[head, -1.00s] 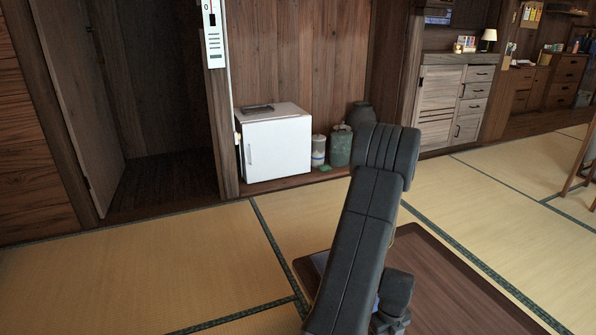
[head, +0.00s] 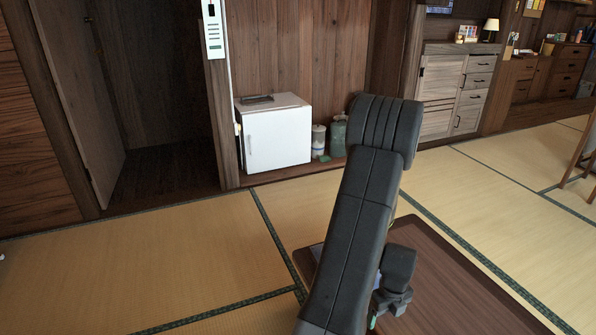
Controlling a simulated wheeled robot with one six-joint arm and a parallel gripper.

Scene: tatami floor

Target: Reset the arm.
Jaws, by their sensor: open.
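My dark grey arm rises from the bottom middle of the head view, with its rounded elbow standing in front of the wooden alcove. Behind and to the right of the upper link, what looks like my gripper (head: 388,301) hangs low over the dark brown table (head: 455,283). It is partly hidden by the arm, and its fingertips are hard to make out. I see nothing held in it.
A small white fridge (head: 277,138) stands in the alcove, with a white canister (head: 318,141) and a green canister (head: 338,138) beside it. A pale cabinet (head: 440,95) stands at the back right. Tatami floor (head: 150,262) lies open on the left.

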